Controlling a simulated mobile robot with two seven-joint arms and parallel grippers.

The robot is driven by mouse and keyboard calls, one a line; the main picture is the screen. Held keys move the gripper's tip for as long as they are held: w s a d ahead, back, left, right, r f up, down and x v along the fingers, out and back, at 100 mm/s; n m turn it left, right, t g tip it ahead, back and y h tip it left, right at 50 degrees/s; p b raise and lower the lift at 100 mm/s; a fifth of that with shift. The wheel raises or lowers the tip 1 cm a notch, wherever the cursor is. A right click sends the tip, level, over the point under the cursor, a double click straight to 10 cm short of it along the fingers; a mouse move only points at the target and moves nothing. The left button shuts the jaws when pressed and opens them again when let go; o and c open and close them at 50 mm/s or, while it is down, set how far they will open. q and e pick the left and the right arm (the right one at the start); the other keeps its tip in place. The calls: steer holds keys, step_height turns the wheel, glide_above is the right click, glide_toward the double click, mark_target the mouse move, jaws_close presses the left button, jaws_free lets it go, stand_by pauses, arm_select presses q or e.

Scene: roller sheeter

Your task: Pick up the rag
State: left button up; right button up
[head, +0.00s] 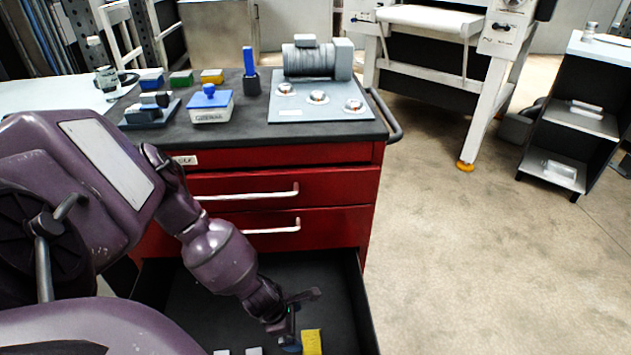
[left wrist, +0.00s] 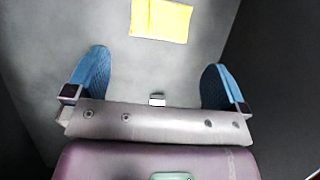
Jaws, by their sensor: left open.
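The rag is a flat yellow cloth (head: 312,342) lying in the open bottom drawer of the red cabinet, near the picture's bottom edge. In the left wrist view the yellow rag (left wrist: 161,20) lies on the dark drawer floor, beyond the fingertips. My left gripper (head: 291,322) reaches down into the drawer, just left of the rag in the head view. In the left wrist view its two blue fingers (left wrist: 157,66) are spread wide with nothing between them. The rag is apart from both fingers. My right gripper is in neither view.
The open drawer (head: 364,310) has dark walls around my gripper. Small pale items (head: 254,351) lie in it left of the rag. The red cabinet (head: 340,190) has a dark top with a motor-like unit (head: 315,60) and boxes. Open floor lies to the right.

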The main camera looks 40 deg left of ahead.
mark_target(312, 342)
arm_select(q)
steer(key=x, duration=0.1)
steer(key=b+x, duration=0.1)
steer(key=x, duration=0.2)
steer(key=shift+s, duration=0.3)
steer(key=shift+b+x, duration=0.45)
steer(key=shift+x, duration=0.35)
steer(key=shift+w+f, duration=0.1)
steer(key=shift+w, duration=0.1)
steer(key=b+x, duration=0.2)
steer(key=x, duration=0.2)
steer(key=shift+s+d+f, duration=0.1)
steer(key=shift+s, duration=0.05)
steer(key=shift+d+f, duration=0.15)
steer(key=shift+f, duration=0.15)
steer(key=shift+w, duration=0.35)
steer(key=shift+w+r, duration=0.1)
steer(key=shift+r, duration=0.05)
steer(key=c, duration=0.5)
steer(key=shift+c, duration=0.5)
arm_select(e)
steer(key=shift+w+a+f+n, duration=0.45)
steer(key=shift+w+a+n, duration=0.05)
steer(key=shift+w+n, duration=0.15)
